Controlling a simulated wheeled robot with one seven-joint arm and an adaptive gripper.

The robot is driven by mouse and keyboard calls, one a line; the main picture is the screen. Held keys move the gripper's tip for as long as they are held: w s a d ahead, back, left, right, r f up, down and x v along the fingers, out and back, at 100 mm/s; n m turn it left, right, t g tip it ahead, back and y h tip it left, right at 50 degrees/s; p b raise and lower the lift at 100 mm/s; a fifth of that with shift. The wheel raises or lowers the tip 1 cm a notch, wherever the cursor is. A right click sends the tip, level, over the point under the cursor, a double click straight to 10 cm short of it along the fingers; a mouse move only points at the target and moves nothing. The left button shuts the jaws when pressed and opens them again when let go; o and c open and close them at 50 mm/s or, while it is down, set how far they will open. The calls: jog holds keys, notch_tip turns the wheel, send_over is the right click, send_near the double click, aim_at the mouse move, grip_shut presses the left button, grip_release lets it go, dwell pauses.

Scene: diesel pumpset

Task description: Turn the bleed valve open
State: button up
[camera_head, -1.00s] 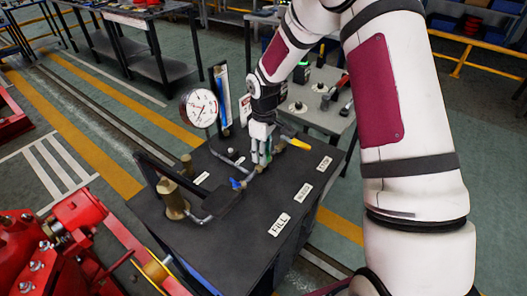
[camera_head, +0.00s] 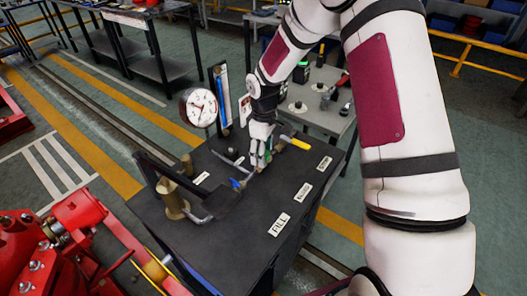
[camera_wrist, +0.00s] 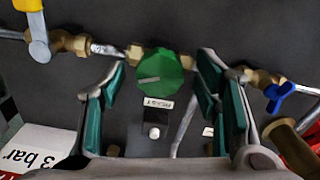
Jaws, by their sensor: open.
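A round green knob (camera_wrist: 163,73) with a pale line on its face sits on a brass valve in the pipe run. My gripper (camera_wrist: 160,84) is open, with its green-padded fingers on either side of the knob; I cannot tell whether they touch it. In the head view my gripper (camera_head: 262,161) is low over the dark bench top, and the knob is hidden by the fingers. A yellow lever valve (camera_wrist: 37,30) is to the left in the wrist view. A blue-handled valve (camera_wrist: 279,95) is to the right. I cannot read which valve is labelled bleed.
A pressure gauge (camera_head: 198,107) stands left of my gripper, and a brass pump body (camera_head: 172,200) with a black handle is at front left. A "FILL" label (camera_head: 279,224) lies on the clear right side of the bench. A grey table (camera_head: 325,108) is behind.

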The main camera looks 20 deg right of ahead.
jog(key=shift+r, duration=0.15)
notch_tip(320, 180, up, 12)
dwell(0.4)
